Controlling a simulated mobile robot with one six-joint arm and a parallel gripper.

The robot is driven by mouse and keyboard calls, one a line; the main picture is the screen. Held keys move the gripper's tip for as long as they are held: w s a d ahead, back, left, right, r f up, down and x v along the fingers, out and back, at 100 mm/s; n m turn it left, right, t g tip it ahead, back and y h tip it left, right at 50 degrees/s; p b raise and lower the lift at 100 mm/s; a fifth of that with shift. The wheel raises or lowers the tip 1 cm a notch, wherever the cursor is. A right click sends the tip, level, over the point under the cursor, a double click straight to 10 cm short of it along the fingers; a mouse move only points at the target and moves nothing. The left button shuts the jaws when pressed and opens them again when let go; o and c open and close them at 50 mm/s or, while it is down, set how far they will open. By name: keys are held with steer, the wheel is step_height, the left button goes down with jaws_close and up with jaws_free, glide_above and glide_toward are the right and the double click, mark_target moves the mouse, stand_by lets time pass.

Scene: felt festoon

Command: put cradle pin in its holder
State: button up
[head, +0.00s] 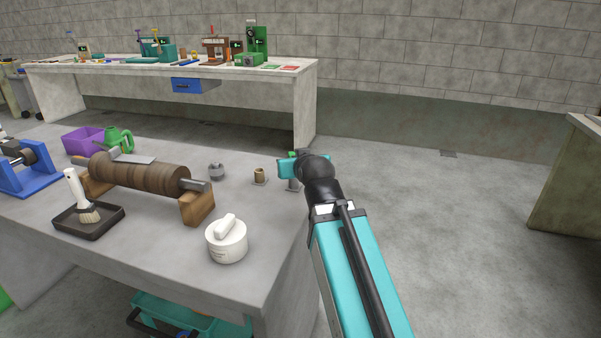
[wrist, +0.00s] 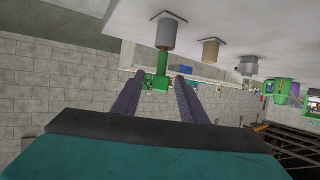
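A green pin-like piece (wrist: 160,74), probably the cradle pin, lines up with a grey cylindrical holder (wrist: 167,35) in the wrist view, which shows the tabletop upside down. Its narrow end meets the cylinder in the picture; how deep it sits I cannot tell. My gripper (wrist: 160,76) has its two dark fingers spread to either side of the green piece, with gaps visible. In the head view my gripper (head: 293,165) is at the table's right edge, over the grey holder (head: 293,184), and mostly hides the green piece.
A brown cylinder (head: 259,175) and a grey knobbed piece (head: 216,171) stand left of my gripper. Open floor lies right.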

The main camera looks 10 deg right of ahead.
steer(key=b+v, duration=0.7)
steer(key=b, duration=0.3)
steer(key=shift+s, duration=0.3)
stand_by(0.4)
steer(key=shift+s+r, duration=0.2)
stand_by(0.8)
